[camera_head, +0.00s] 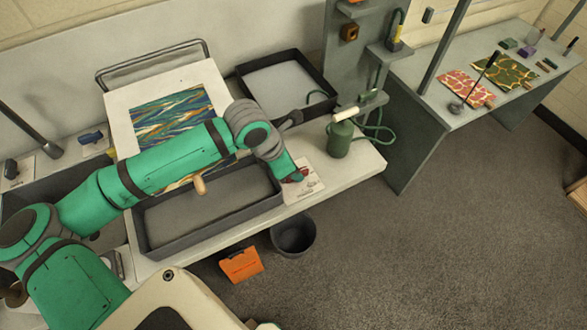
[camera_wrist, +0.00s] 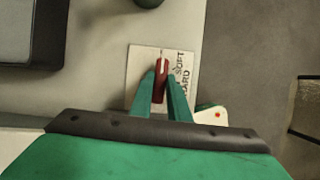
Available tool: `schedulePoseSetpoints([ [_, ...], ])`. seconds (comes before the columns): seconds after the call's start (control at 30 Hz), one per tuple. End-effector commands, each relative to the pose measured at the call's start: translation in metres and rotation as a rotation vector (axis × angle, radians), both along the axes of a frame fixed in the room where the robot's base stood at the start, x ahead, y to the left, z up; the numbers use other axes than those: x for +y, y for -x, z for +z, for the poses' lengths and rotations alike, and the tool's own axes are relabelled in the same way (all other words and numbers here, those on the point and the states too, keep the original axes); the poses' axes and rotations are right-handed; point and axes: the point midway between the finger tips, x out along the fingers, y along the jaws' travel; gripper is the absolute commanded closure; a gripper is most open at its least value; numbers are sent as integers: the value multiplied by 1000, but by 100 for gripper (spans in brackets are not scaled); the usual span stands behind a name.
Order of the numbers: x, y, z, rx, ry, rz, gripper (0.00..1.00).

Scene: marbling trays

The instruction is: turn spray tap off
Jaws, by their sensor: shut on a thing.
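A red handle with a white line on top (camera_wrist: 160,68) stands on a white plate (camera_wrist: 134,72) with printed lettering, partly readable as "SOFT" and "ARD". My gripper (camera_wrist: 160,86) has its two green fingers shut on this red handle, one on each side. In the head view my gripper (camera_head: 290,172) reaches down to the plate (camera_head: 313,187) at the bench's front edge, and the handle is mostly hidden. A green spray canister (camera_head: 340,139) with a pale top stands right of it. A green hose (camera_head: 378,133) runs beside the canister. I cannot tell which fitting is the spray tap.
A dark tray (camera_head: 160,245) lies under my arm, and another tray (camera_head: 325,78) sits at the back. A grey bucket (camera_head: 293,236) and an orange item (camera_head: 241,264) are below the bench front. A side table (camera_head: 440,108) holds marbled sheets.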

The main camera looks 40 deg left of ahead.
Motion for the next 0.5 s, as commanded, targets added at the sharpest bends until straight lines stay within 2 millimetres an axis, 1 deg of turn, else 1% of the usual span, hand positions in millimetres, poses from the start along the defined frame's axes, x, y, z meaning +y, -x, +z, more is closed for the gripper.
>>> schedulePoseSetpoints([
  [0.2,0,0,1,-1,0,43,100],
  [0.5,0,0,1,-1,-1,49,100],
])
